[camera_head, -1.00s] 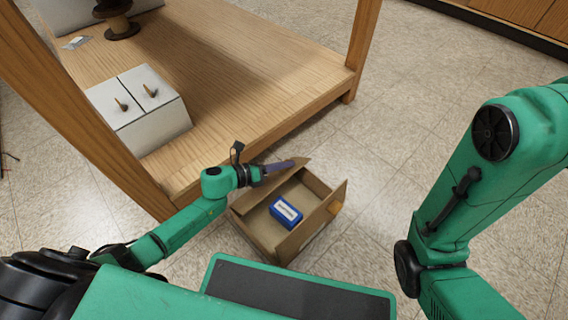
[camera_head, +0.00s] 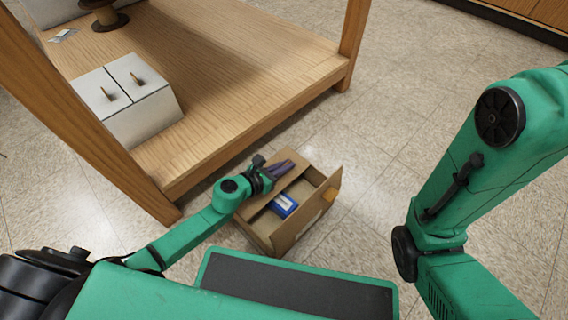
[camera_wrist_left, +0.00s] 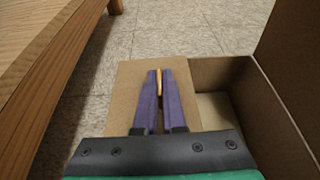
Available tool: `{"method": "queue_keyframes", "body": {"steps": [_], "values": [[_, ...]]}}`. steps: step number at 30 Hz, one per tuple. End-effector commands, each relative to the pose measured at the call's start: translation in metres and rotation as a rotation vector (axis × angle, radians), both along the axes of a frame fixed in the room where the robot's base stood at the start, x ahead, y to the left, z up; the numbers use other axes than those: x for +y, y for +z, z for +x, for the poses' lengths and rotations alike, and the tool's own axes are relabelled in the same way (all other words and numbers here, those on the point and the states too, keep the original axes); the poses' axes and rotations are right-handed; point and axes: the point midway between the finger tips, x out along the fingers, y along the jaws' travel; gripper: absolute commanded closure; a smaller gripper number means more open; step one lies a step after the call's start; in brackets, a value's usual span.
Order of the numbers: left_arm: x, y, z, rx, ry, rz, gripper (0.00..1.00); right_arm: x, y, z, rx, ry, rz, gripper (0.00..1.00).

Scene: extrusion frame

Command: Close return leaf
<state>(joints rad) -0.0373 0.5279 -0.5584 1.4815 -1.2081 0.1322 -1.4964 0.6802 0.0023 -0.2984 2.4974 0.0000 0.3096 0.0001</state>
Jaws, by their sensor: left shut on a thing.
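An open cardboard box (camera_head: 262,238) stands on the floor, with a blue item with a white label (camera_head: 284,206) inside. One leaf (camera_head: 298,188) lies folded inward over part of the opening; it also shows in the left wrist view (camera_wrist_left: 128,92). The opposite leaf (camera_head: 312,217) stands up, with an orange tab (camera_head: 329,195) near its end. My left gripper (camera_head: 284,167) is over the folded leaf. In the left wrist view its purple fingers (camera_wrist_left: 159,90) are shut on a thin orange tab (camera_wrist_left: 159,80) at that leaf. My right gripper is out of view.
A wooden workbench frame (camera_head: 215,150) with a low shelf stands close to the left of the box. A white two-lid box (camera_head: 150,118) and a brown spool (camera_head: 108,18) sit on the shelf. Floor to the right of the box is clear.

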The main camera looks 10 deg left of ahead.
Motion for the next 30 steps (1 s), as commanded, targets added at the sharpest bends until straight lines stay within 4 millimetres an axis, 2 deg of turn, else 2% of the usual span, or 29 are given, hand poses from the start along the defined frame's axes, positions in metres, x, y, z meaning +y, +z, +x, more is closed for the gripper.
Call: {"method": "queue_keyframes", "body": {"steps": [18, 19, 21, 30], "values": [[-0.0010, -0.0036, -0.0008, -0.027, 0.000, 0.043, 1.00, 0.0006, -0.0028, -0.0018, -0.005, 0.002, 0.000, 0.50], [-0.0010, -0.0036, -0.0008, -0.027, 0.000, 0.043, 0.81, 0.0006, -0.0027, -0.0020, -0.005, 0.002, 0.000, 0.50], [-0.0010, -0.0036, -0.0008, -0.027, 0.000, 0.042, 0.62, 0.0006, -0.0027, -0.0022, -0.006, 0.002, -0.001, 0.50], [-0.0006, -0.0031, -0.0014, -0.026, -0.001, 0.041, 0.62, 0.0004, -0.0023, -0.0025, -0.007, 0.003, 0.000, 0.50]]}}
